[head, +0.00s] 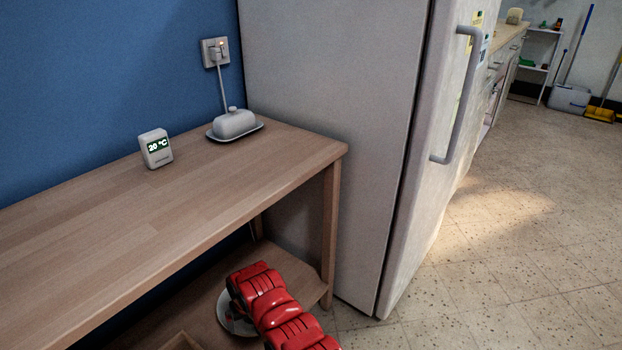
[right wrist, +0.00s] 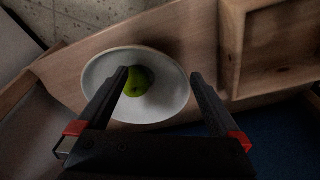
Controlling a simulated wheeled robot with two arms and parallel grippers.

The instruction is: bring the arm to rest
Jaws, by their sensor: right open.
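My right arm, red and black, comes in at the bottom of the head view and reaches over the lower shelf (head: 200,308). Its gripper shows in the right wrist view (right wrist: 160,74). The two dark fingers are wide apart with nothing between them touching either. Below them is a white bowl or plate (right wrist: 105,80) with a green, round fruit (right wrist: 135,84) in it, partly covered by the left-hand finger. The dish's edge also shows beside my arm in the head view (head: 226,318). My left gripper is not in view.
A wooden box or tray (right wrist: 232,40) is near the dish on the shelf. The wooden tabletop (head: 190,205) above carries a thermometer display (head: 156,148) and a covered butter dish (head: 235,123). A fridge (head: 330,120) stands right of the table; open floor (head: 500,260) lies beyond.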

